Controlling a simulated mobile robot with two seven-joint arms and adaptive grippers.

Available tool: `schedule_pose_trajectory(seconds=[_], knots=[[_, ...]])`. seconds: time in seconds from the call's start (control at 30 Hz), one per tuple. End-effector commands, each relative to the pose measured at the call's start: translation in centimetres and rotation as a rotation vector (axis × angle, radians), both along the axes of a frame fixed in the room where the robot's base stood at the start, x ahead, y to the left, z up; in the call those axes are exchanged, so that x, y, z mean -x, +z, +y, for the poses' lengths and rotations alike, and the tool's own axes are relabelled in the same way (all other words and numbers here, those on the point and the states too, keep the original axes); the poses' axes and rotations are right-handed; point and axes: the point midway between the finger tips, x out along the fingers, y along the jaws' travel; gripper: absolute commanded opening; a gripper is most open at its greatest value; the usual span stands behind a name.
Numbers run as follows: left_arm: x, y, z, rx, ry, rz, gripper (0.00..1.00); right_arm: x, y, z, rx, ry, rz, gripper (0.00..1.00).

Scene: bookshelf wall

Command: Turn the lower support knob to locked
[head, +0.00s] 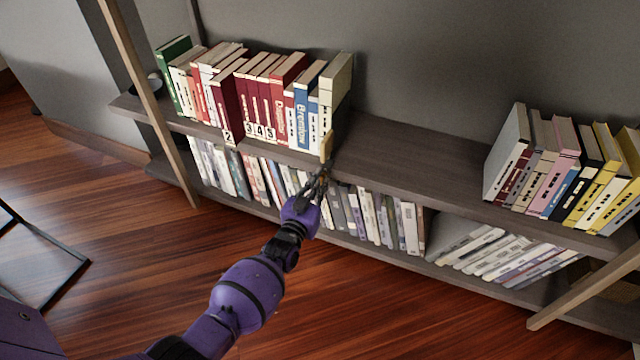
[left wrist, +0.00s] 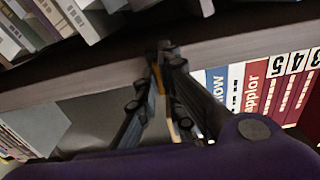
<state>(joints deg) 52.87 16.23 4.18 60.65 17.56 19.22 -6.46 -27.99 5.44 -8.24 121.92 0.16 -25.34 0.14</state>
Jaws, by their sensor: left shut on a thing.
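A small tan, knob-like piece (head: 326,146) stands upright at the front edge of the upper shelf, just right of the row of red and white books. I cannot tell for sure that it is the lower support knob, and no locked mark is legible. My left gripper (head: 318,182) reaches up to it from below. In the left wrist view the fingertips (left wrist: 163,62) are close together, with a sliver of orange-tan (left wrist: 158,78) between them. The fingers hide most of the piece. My right gripper is in neither view.
The upper shelf (head: 410,160) is bare between the left books (head: 270,100) and the right books (head: 560,170). More books (head: 375,215) fill the lower shelf behind my gripper. Slanted wooden posts (head: 150,100) stand at both sides. The wooden floor in front is open.

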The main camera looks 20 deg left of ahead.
Motion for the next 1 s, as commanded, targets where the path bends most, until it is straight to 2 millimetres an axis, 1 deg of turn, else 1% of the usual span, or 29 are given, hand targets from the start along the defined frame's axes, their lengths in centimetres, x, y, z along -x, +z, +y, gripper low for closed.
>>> schedule_pose_trajectory(seconds=[0.07,0.1,0.23,0.57,0.67,0.77,1.0], knots=[[-0.1,0.2,0.0,-0.003,0.000,-0.004,0.00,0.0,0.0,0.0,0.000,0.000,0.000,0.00],[-0.1,0.2,0.0,-0.003,0.000,-0.004,0.10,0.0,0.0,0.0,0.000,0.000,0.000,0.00],[-0.1,0.2,0.0,-0.002,0.000,-0.003,0.27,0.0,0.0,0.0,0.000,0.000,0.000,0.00],[0.2,0.0,0.0,-0.001,0.000,-0.001,0.27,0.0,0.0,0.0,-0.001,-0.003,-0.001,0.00],[1.1,-0.1,0.0,0.000,0.000,0.001,0.27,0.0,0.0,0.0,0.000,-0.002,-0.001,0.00],[2.8,-0.1,0.1,0.001,0.000,0.002,0.27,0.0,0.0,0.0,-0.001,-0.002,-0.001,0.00],[8.0,-0.1,0.3,-0.001,0.001,0.000,0.27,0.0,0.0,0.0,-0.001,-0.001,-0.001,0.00]])
